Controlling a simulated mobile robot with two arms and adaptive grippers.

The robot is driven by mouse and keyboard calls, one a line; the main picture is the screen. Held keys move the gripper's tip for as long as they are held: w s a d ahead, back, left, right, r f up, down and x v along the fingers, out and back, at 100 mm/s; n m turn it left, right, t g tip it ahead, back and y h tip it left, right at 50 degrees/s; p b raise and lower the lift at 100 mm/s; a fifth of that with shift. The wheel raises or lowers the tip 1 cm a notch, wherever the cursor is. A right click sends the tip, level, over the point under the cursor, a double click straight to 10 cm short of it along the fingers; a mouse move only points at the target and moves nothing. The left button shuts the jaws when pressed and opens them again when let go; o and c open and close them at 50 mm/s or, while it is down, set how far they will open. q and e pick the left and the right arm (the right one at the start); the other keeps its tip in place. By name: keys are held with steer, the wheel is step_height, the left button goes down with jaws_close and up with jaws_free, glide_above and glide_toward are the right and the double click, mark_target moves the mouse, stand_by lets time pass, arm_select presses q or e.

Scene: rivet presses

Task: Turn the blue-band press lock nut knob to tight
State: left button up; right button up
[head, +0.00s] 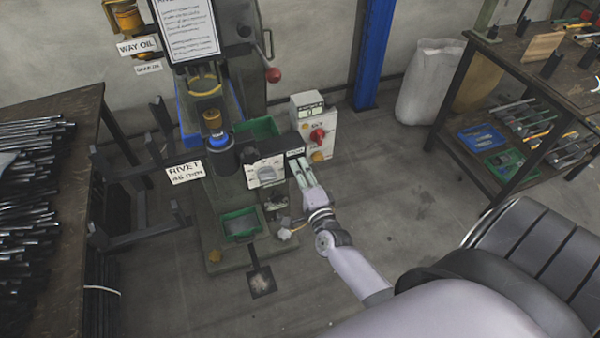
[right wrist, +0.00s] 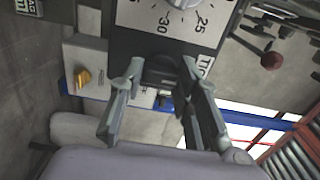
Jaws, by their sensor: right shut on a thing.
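The blue-band press (head: 219,141) stands left of centre in the head view, with a blue ring around its dark ram. Its front box carries a white dial plate (head: 266,173), whose numbers show close up in the right wrist view (right wrist: 172,17). My right gripper (head: 299,166) is at the right end of this box. In the right wrist view my right gripper (right wrist: 159,84) has its fingers on either side of the dark lock nut knob (right wrist: 162,72), shut on it. A label starting "TIG" (right wrist: 206,64) is beside the knob. My left gripper is not in view.
A control box with a red knob (head: 318,135) stands just right of the press. A green tray (head: 240,238) is on the press base. A rod-laden table (head: 62,200) is at left, a workbench (head: 455,115) at right.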

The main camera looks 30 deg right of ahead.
stand_by(0.5)
steer(key=o, duration=1.2)
steer(key=shift+c, duration=0.2)
steer(key=v, duration=1.2)
